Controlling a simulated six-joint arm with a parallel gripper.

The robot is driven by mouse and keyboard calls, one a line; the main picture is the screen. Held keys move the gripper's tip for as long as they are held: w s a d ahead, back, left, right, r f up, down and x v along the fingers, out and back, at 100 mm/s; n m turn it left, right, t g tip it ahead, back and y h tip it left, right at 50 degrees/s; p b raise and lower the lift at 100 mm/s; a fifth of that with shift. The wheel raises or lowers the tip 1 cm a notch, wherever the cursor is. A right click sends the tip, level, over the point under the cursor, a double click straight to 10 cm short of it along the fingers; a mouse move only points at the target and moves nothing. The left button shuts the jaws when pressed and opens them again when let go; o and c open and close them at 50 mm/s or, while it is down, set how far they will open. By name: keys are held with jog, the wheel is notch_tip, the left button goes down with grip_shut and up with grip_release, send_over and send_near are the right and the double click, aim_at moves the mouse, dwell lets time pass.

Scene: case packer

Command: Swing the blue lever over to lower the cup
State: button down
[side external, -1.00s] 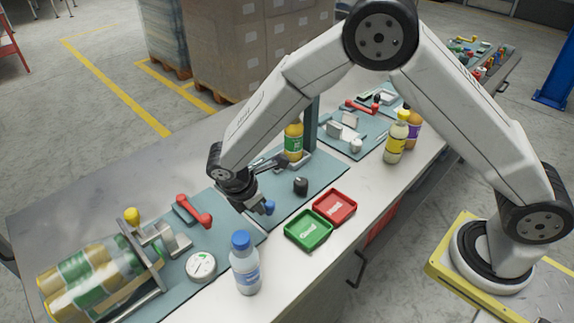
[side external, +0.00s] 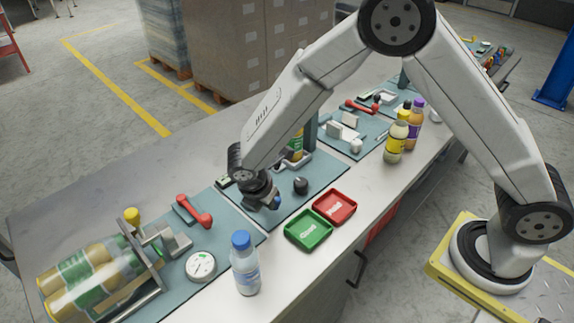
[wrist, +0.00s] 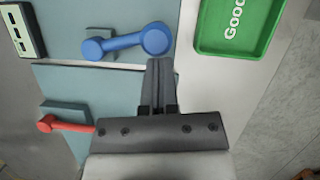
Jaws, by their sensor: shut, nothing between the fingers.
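The blue lever (wrist: 125,43) lies across the upper part of the wrist view, with a round knob at each end. In the side external view only its blue tip (side external: 277,202) shows beside my gripper (side external: 264,196), which hides the rest. My gripper (wrist: 160,64) is shut and empty. Its fingertips are just below the lever's right knob in the wrist view; I cannot tell whether they touch it. I cannot make out the cup in either view.
A green tray (side external: 308,231) and a red tray (side external: 335,207) lie to the right of my gripper. A red lever (side external: 195,211), a round dial (side external: 201,266) and a blue-capped bottle (side external: 244,265) are to the left. A black knob (side external: 301,185) stands close on the right.

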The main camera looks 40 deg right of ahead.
jog(key=shift+d+n+t, duration=0.4)
jog(key=shift+d+n, duration=0.5)
jog(key=shift+n, duration=0.4)
jog(key=shift+a, duration=0.15)
jog(key=shift+s+a, duration=0.25)
jog(key=shift+a, duration=0.3)
jog(key=a, duration=0.2)
jog(key=s+r, duration=0.1)
jog(key=shift+a, duration=0.4)
jog(key=v, duration=0.9)
jog(key=shift+d+r, duration=0.1)
jog(key=shift+d, duration=0.05)
